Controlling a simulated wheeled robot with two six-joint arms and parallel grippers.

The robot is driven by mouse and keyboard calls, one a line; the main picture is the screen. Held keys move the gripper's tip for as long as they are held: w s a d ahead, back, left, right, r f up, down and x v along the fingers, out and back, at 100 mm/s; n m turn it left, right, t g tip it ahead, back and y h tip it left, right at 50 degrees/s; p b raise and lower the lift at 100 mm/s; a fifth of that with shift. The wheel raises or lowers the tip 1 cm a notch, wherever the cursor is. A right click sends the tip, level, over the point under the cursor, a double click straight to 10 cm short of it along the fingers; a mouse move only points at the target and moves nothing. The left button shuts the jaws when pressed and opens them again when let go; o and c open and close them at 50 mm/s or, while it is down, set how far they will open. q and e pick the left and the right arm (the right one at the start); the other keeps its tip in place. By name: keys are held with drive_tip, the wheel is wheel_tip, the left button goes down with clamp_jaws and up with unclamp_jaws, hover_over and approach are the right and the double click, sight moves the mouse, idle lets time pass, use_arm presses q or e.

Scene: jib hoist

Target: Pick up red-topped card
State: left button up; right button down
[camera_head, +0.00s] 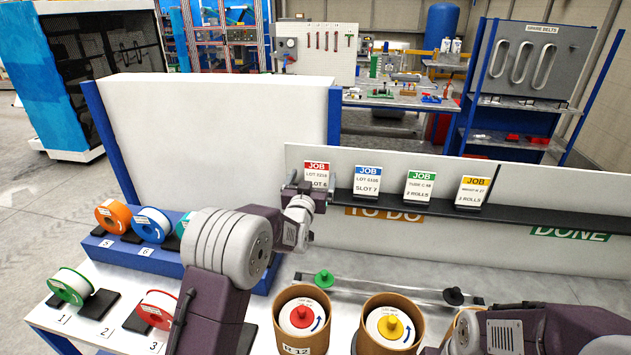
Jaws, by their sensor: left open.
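The red-topped card (317,168) stands on the dark ledge of the white board, at the left end of a row of cards. It reads JOB and its lower part is partly covered by my left gripper (308,188). My left gripper is open, right at the card's lower left; I cannot tell whether it touches the card. My right arm comes in at the lower right, and its gripper does not show.
Cards with blue (367,180), green (419,189) and yellow (473,192) tops stand to the right on the ledge (530,216). Below are two cardboard tubs with a red-knobbed (301,315) and a yellow-knobbed roll (392,327). Spools stand at the left.

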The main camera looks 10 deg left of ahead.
use_arm(q)
drive_tip(key=w, duration=0.1)
drive_tip(key=w+p, duration=0.2)
drive_tip(key=w, duration=0.1)
drive_tip(key=shift+d+r, duration=0.2)
drive_tip(key=shift+d, duration=0.05)
drive_tip(key=shift+w+a+f, duration=0.1)
drive_tip(key=shift+w+f, duration=0.15)
drive_tip(key=shift+w, duration=0.2)
drive_tip(key=shift+s, duration=0.1)
drive_tip(key=c, duration=0.6)
drive_tip(key=shift+r, duration=0.1)
drive_tip(key=c, duration=0.9)
drive_tip(key=shift+r, duration=0.1)
drive_tip(key=shift+c, duration=0.2)
wheel_tip(320, 180, up, 14)
wheel_tip(320, 180, up, 14)
drive_tip(key=p, duration=0.8)
hover_over(317, 170)
